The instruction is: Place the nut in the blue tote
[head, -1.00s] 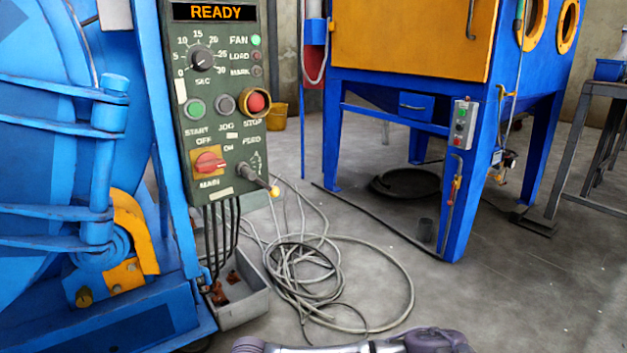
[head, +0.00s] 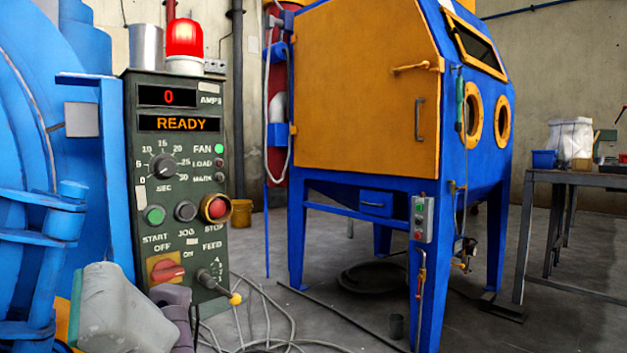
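A small blue open bin (head: 544,159) stands on the metal table at the right. It may be the blue tote, but it is far off and its inside does not show. I see no nut in the head view. A pale grey and purple link of my own arm shows at the lower left, in front of the control panel's lower left. Neither of my grippers' fingers show.
The blue drum machine (head: 40,150) and green control panel (head: 183,215) fill the left. A blue and orange blast cabinet (head: 370,90) stands mid-view. A metal table (head: 590,178) carries a whitish bag (head: 572,140). Cables (head: 285,330) lie on the floor.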

